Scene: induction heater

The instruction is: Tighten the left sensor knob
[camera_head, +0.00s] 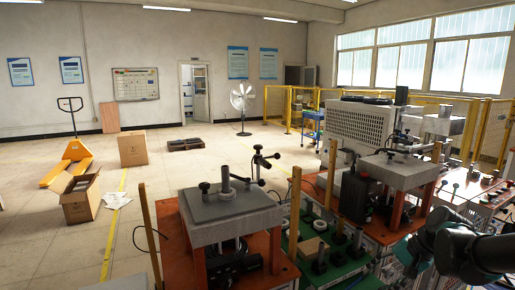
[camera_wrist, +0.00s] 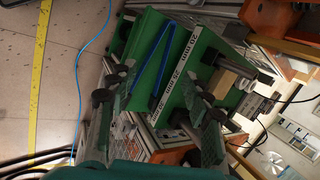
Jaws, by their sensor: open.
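Black knobs and rods stand on the heater stations in the head view. One black knob (camera_head: 204,187) is at the left of the grey-topped station (camera_head: 235,203). A black-knobbed sensor post (camera_head: 258,164) rises behind that station. I cannot tell which of these is the left sensor knob. My gripper (camera_wrist: 155,108) is open and empty in the wrist view, its two dark fingers apart over a green surface. No sensor knob is clear between the fingers. In the head view my teal arm is at the lower right, and my fingers cannot be made out there.
A green labelled rack (camera_wrist: 168,62) with a blue strip lies beneath my gripper. A second heater station (camera_head: 400,172) stands right of the first. Wooden posts (camera_head: 151,235) and cables stand around the stations. Open floor with a yellow line (camera_head: 112,225) is at the left.

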